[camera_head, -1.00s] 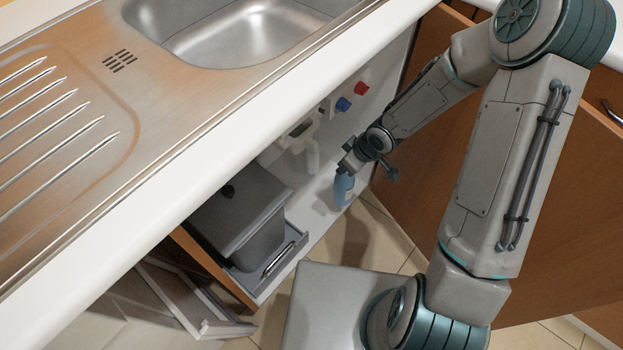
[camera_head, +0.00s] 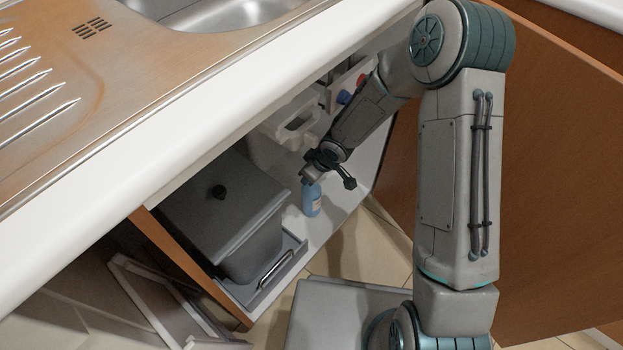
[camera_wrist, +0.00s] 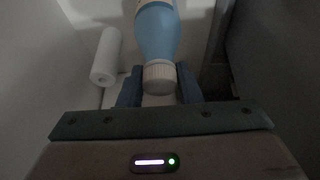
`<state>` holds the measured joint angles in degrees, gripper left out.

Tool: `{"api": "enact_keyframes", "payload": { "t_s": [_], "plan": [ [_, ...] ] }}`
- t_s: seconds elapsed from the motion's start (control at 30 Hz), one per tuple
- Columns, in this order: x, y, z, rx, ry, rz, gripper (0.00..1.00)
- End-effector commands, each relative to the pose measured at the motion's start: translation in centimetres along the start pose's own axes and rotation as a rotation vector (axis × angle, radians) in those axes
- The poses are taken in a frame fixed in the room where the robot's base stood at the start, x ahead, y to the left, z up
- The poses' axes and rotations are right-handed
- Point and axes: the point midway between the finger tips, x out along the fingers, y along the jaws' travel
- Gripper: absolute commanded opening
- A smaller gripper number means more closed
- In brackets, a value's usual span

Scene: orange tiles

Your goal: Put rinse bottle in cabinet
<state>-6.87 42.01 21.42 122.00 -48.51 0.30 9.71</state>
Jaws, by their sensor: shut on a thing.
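The rinse bottle is light blue with a white ribbed cap. It shows below my gripper in the head view (camera_head: 312,200) and at the top middle of the wrist view (camera_wrist: 157,35). My gripper (camera_head: 309,176) is shut on the rinse bottle near its cap (camera_wrist: 160,77), with a finger on each side. The cabinet (camera_head: 335,222) is open under the sink counter, and the bottle is at its white floor, inside the opening. I cannot tell whether the bottle's base touches the floor. The bottle's upper part is partly hidden by my gripper in the head view.
A grey lidded bin (camera_head: 225,215) stands on a pull-out tray to the left. A white container (camera_head: 295,125) is behind the gripper. A white roll (camera_wrist: 106,56) lies left of the bottle in the wrist view. The counter edge (camera_head: 215,110) hangs above; a brown door (camera_head: 540,190) is at right.

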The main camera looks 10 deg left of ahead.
Motion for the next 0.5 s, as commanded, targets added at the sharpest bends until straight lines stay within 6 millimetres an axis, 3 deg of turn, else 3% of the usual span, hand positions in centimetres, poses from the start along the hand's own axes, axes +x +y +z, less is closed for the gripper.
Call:
{"api": "enact_keyframes", "payload": {
  "t_s": [0.07, 0.43, 0.47, 0.5],
  "plan": [
    [0.89, 0.01, 0.26, -0.002, 0.003, 0.001, 0.00],
    [1.12, 0.03, 0.38, -0.001, 0.003, 0.001, 0.00],
    [1.01, 0.02, 0.39, -0.001, 0.002, 0.000, 0.40],
    [0.98, 0.02, 0.38, -0.001, 0.001, 0.000, 0.51]
  ]
}}
